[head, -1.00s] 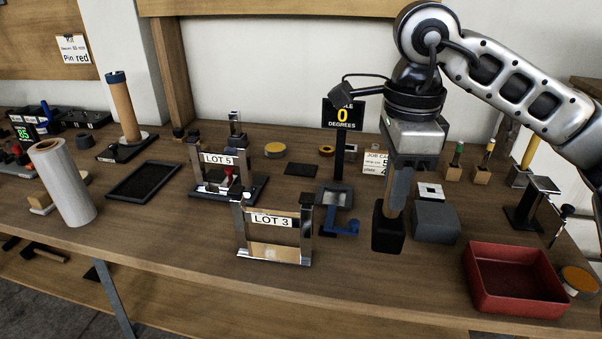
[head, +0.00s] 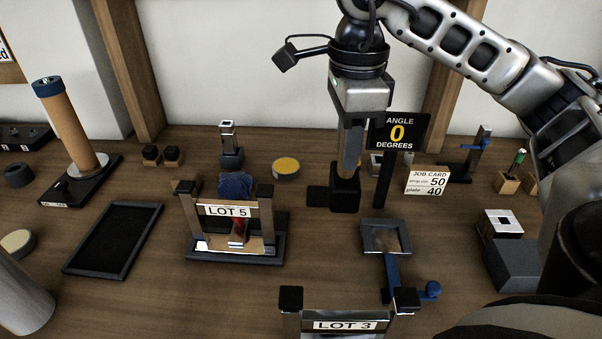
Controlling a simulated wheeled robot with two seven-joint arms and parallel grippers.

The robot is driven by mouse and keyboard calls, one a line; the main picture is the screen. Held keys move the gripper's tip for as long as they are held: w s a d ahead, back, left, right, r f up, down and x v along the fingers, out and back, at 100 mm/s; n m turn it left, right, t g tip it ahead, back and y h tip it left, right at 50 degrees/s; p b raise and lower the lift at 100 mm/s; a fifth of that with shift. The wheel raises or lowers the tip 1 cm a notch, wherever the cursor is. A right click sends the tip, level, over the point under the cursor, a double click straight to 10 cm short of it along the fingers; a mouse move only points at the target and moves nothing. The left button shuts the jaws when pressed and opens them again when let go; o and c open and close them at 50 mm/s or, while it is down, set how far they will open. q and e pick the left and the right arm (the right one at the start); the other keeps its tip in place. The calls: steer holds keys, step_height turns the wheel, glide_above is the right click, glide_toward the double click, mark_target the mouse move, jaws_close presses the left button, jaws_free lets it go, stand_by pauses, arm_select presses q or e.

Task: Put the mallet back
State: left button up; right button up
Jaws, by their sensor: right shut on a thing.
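The mallet has a black block head (head: 345,192) and a straight handle (head: 350,150). It hangs upright, head down, in my right gripper (head: 352,122), which is shut on the upper handle. The head is at the back of the bench, just right of a flat dark square pad (head: 318,196) and partly overlapping it in view. I cannot tell whether the head touches the bench or pad. My left gripper is not in view.
The angle display (head: 398,132) and job card (head: 427,181) stand close right of the mallet. A yellow-topped tin (head: 286,168) is to the left. The LOT 5 frame (head: 226,210), LOT 3 frame (head: 345,325) and black tray (head: 112,240) are nearer. Bare bench lies between the frames.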

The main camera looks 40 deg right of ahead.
arm_select(q)
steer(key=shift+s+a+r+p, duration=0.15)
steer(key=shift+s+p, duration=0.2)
steer(key=shift+p, duration=0.65)
arm_select(e)
steer(key=w+d+f, duration=0.8)
steer(key=w+f, duration=0.3)
steer(key=f, duration=0.1)
steer(key=shift+w+f, duration=0.35)
steer(key=shift+f, duration=0.15)
steer(key=o, duration=0.9)
steer(key=shift+o, duration=0.2)
